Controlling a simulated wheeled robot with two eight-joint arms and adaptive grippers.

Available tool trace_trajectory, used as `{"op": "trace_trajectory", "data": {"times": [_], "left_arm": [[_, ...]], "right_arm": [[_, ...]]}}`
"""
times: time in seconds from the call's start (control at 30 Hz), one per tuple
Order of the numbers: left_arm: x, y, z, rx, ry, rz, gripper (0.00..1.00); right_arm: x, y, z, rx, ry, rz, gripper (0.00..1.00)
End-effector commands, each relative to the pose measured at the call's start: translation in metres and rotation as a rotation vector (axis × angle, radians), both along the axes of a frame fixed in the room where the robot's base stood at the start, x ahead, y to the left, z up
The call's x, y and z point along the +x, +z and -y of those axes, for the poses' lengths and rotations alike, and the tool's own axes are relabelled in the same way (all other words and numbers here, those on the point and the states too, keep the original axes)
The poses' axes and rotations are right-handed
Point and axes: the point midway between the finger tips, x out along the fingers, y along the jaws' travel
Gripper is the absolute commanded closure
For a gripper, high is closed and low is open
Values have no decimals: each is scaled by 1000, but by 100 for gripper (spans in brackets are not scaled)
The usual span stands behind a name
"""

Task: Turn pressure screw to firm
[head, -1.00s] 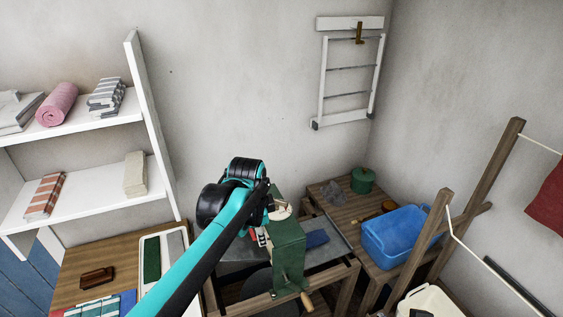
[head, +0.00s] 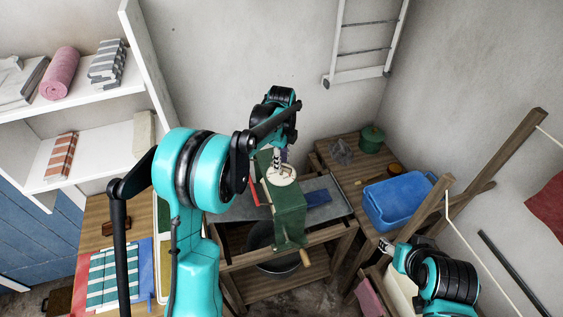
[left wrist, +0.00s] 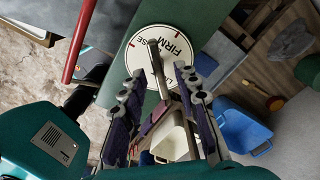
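The green press (head: 290,212) stands on the trough bench, with a round white dial (head: 283,175) on top. In the left wrist view the dial (left wrist: 182,45) carries the word FIRM, other partly hidden lettering and red marks. A grey metal bar, the pressure screw's handle (left wrist: 157,68), crosses the dial. My left gripper (head: 279,160) is above the dial. In the left wrist view its fingers (left wrist: 163,95) are spread on either side of the bar, with visible gaps; contact is not clear. My right gripper (head: 389,247) is low at the right, its fingers too small to judge.
A blue tub (head: 397,203) and a green pot (head: 372,138) stand on the right-hand table. A wooden clothes rack (head: 492,190) is at the right. A wooden crank handle (head: 305,258) hangs at the press's front. Shelves (head: 90,90) with towels are at the left.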

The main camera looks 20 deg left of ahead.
Motion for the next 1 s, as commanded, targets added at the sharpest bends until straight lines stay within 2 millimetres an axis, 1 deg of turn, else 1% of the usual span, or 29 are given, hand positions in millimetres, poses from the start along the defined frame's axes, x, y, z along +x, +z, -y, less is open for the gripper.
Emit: {"op": "trace_trajectory", "data": {"times": [0.03, 0.13, 0.37, 0.4, 0.47, 0.5, 0.53, 0.8, 1.0], "left_arm": [[0, -5, 0, 0, 0, 0, 69], [0, -10, 0, 0, 1, 0, 69], [0, -11, 0, 0, 1, 0, 69], [0, -11, 0, 0, 1, 0, 72], [0, -11, 0, 0, 1, 0, 87], [0, -11, 0, 0, 1, 0, 98], [0, -11, 0, 0, 1, 0, 100], [0, -10, 0, 0, 6, 1, 100], [0, -11, 0, 0, 56, 1, 100]], "right_arm": [[0, 0, 0, 0, 0, 0, 48], [0, 0, 0, 0, 0, 0, 48], [0, 0, 0, 0, 0, 0, 48], [0, 0, 0, 0, 0, 0, 48], [0, 0, 0, 0, 0, 0, 48], [0, 0, 0, 0, 0, 0, 48], [0, 0, 0, 0, 0, 0, 48], [0, 0, 0, 0, 0, 0, 48], [0, -3, 0, 0, 0, 0, 48]]}}
